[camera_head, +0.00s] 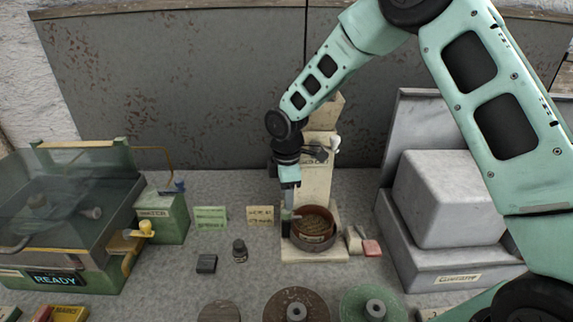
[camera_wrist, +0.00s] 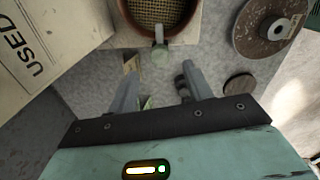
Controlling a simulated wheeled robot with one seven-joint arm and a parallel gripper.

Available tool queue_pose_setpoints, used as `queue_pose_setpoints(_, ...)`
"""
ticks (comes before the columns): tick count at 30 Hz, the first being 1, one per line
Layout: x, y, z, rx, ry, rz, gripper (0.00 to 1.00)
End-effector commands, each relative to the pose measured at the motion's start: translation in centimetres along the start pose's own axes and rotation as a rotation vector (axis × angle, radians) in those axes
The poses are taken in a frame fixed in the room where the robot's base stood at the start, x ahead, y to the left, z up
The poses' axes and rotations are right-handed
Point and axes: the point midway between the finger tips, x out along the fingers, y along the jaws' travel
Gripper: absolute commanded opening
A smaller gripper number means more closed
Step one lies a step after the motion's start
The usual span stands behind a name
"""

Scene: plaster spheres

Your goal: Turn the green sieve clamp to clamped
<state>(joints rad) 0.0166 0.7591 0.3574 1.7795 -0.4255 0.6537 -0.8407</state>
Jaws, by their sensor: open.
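The round reddish-brown sieve (camera_head: 316,226) sits on the pale base of a beige upright stand (camera_head: 318,172). In the wrist view the sieve (camera_wrist: 176,14) is at the top edge, partly cut off. My gripper (camera_head: 288,207) points down at the left side of the sieve. In the wrist view my gripper (camera_wrist: 160,78) is open and empty, with the knob just beyond the gap between its fingers. In the head view the clamp is mostly hidden by my gripper.
A green machine with a clear cover and READY display (camera_head: 56,279) stands left. A grey block (camera_head: 448,200) stands right. Small dark pieces (camera_head: 207,263) lie left of the stand; discs (camera_head: 296,308) lie in front. A pale panel marked USED (camera_wrist: 40,50) is close in the wrist view.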

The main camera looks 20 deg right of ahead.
Motion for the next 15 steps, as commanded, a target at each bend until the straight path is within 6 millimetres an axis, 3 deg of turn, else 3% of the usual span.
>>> queue_pose_setpoints(9,-7.3,0.1,0.0,0.001,0.001,0.006,0.51)
queue_pose_setpoints(15,-10.3,0.1,0.0,0.0,0.001,0.003,0.51)
